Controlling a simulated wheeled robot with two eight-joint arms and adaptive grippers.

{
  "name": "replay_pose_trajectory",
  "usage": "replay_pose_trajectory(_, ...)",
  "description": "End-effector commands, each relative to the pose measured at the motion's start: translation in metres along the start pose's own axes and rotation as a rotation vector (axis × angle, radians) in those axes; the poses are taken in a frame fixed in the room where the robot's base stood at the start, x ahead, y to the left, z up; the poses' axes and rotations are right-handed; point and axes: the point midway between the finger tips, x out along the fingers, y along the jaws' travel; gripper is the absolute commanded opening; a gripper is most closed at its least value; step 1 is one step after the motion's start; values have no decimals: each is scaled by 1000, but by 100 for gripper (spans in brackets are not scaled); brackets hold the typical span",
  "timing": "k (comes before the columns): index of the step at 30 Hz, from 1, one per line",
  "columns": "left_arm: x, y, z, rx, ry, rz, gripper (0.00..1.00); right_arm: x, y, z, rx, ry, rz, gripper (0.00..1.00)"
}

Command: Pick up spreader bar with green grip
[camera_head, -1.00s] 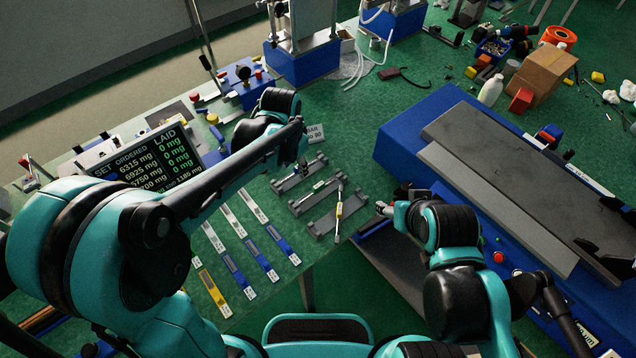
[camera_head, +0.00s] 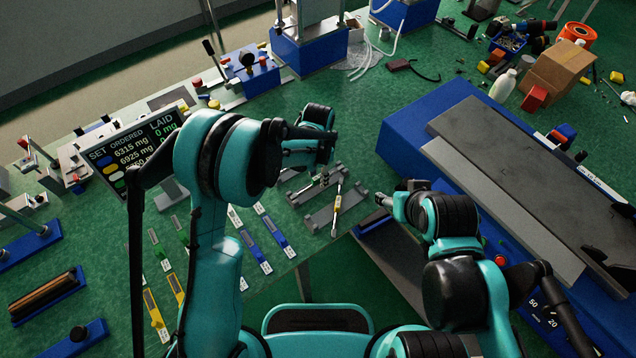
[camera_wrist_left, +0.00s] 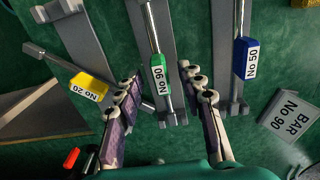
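My left gripper (camera_wrist_left: 165,105) is open, with one finger on each side of the green bar's line and no contact visible. In the head view my left gripper (camera_head: 312,165) is above the racks, and the hand partly hides them. A bar with a yellow grip (camera_wrist_left: 90,87), labelled No 20, is left of it; one with a blue grip (camera_wrist_left: 245,58), labelled No 50, is right. My right gripper (camera_head: 385,200) is beside the blue machine; its fingers are too small to judge.
A grey sign reading BAR No 90 (camera_wrist_left: 290,115) lies near the blue-grip bar. Several coloured strips (camera_head: 273,232) lie on the green bench left of the racks. A display (camera_head: 135,150) stands at the left. The large blue machine (camera_head: 415,145) bounds the right side.

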Motion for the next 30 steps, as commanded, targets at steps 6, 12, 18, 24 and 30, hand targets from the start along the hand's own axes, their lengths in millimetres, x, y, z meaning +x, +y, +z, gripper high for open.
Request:
replay_pose_trajectory(6, 12, 0, 0, -1, 0, 0, 39, 3, 0, 2, 0, 0, 0, 60)
replay_pose_trajectory(12, 11, 0, 0, -1, 0, 0, 10, 3, 0, 2, 0, 0, 0, 60)
replay_pose_trajectory(18, 11, 0, 0, -1, 0, 0, 0, 3, 0, 2, 0, 0, 0, 60)
replay_pose_trajectory(24, 11, 0, 0, -1, 0, 0, 0, 3, 0, 2, 0, 0, 0, 60)
replay_pose_trajectory(30, -4, 0, 0, -1, 0, 0, 0, -2, 0, -2, 0, 0, 0, 60)
